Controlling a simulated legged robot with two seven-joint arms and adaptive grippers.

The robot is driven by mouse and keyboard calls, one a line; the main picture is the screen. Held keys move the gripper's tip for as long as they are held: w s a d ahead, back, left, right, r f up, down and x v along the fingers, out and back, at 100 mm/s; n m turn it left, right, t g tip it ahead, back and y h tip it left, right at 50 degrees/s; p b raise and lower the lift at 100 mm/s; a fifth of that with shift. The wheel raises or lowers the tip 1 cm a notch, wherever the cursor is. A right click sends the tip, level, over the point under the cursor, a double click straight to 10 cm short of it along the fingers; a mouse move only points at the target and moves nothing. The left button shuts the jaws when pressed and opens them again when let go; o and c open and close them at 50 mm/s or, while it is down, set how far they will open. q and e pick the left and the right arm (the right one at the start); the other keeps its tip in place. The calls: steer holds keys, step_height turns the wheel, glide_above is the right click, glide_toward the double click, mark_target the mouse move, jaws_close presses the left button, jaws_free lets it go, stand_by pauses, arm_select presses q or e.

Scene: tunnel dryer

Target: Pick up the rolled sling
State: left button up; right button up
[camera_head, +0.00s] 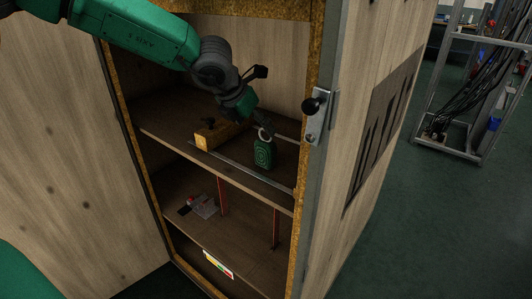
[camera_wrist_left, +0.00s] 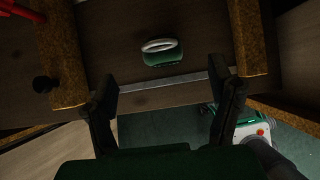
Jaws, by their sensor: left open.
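A green bundle with a pale loop on top, which looks like the rolled sling (camera_head: 264,154), stands on the upper shelf near its front edge. It also shows in the left wrist view (camera_wrist_left: 160,57), ahead of the fingers. My left gripper (camera_head: 260,104) reaches into the cabinet from the left, above the sling. In the head view one finger overlaps the area near the loop, and I cannot tell whether it touches. In the left wrist view the fingers (camera_wrist_left: 168,98) are wide apart with nothing between them. My right gripper is not in view.
A yellowish wooden block (camera_head: 214,134) lies left of the sling. A metal strip (camera_head: 235,167) edges the upper shelf (camera_head: 165,122). The cabinet's right side (camera_head: 365,110) has a black-knobbed latch (camera_head: 316,108). A small grey-and-red object (camera_head: 202,206) lies on the lower shelf.

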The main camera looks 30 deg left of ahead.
mark_target(264, 142)
arm_select(q)
steer(key=x, duration=0.4)
steer(key=shift+d, duration=0.1)
steer(key=shift+w+f+b, duration=0.15)
steer(key=shift+f+b, duration=0.2)
steer(key=shift+f, duration=0.15)
steer(key=x, duration=0.4)
steer(key=shift+f+b, duration=0.25)
steer(key=shift+b, duration=0.05)
steer(key=shift+r, duration=0.15)
steer(key=shift+c, duration=0.8)
steer(key=c, duration=1.3)
